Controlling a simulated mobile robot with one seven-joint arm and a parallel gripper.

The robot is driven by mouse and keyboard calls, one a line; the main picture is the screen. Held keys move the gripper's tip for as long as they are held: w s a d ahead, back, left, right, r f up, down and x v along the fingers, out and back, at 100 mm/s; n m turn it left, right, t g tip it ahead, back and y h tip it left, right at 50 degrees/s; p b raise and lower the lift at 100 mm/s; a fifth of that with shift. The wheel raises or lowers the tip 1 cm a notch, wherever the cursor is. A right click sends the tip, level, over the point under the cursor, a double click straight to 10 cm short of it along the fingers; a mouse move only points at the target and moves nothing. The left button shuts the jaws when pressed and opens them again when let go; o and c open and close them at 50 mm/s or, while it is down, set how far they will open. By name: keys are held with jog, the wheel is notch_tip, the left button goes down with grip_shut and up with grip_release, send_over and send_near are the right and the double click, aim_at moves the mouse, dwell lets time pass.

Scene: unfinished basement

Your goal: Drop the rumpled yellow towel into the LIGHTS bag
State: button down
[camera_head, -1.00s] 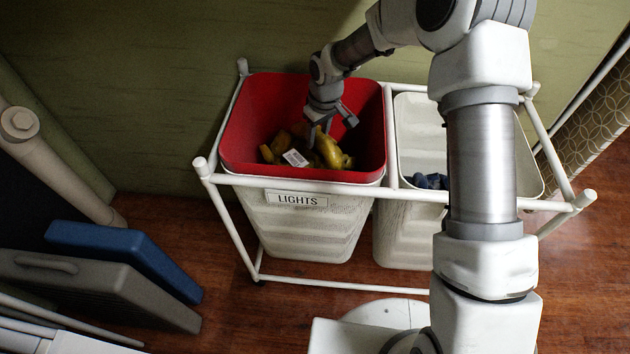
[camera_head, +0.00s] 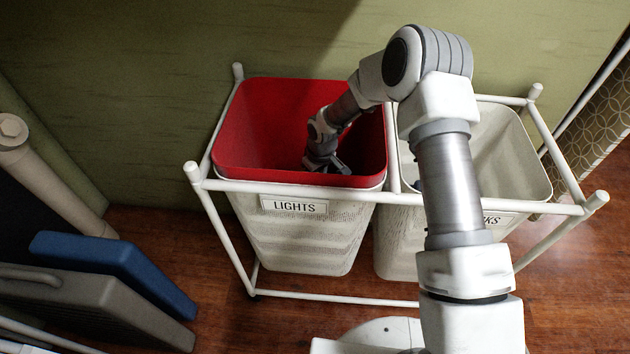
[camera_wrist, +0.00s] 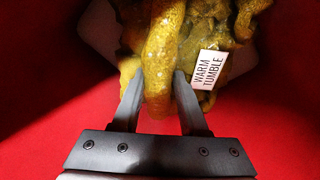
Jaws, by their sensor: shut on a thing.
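The LIGHTS bag (camera_head: 300,225) is a white bag with a red lining, hung at the left of a white frame. My gripper (camera_head: 326,166) reaches down inside its red opening, and its fingertips are hidden by the front rim in the head view. In the wrist view my gripper (camera_wrist: 160,90) is shut on a fold of the rumpled yellow towel (camera_wrist: 190,35). A white tag reading "WARM TUMBLE" hangs on the towel. Red lining surrounds the towel there. The towel is hidden in the head view.
A second white bag (camera_head: 500,140) hangs to the right in the same frame, its label partly hidden by my arm. White frame bars (camera_head: 330,190) run along the bag rims. A blue panel (camera_head: 115,265) and a grey case (camera_head: 90,305) stand at lower left.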

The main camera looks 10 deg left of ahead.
jog(key=shift+f+b, duration=0.55)
jog(key=shift+c, duration=2.2)
grip_release()
jog(key=shift+r, duration=0.15)
jog(key=shift+r+p, duration=0.35)
jog(key=shift+p, duration=0.1)
notch_tip(320, 180, up, 12)
jog(key=s+d+p, duration=0.1)
jog(key=p, duration=0.2)
jog(key=shift+d+p, duration=0.2)
jog(key=shift+p, duration=0.15)
jog(key=shift+s, duration=0.15)
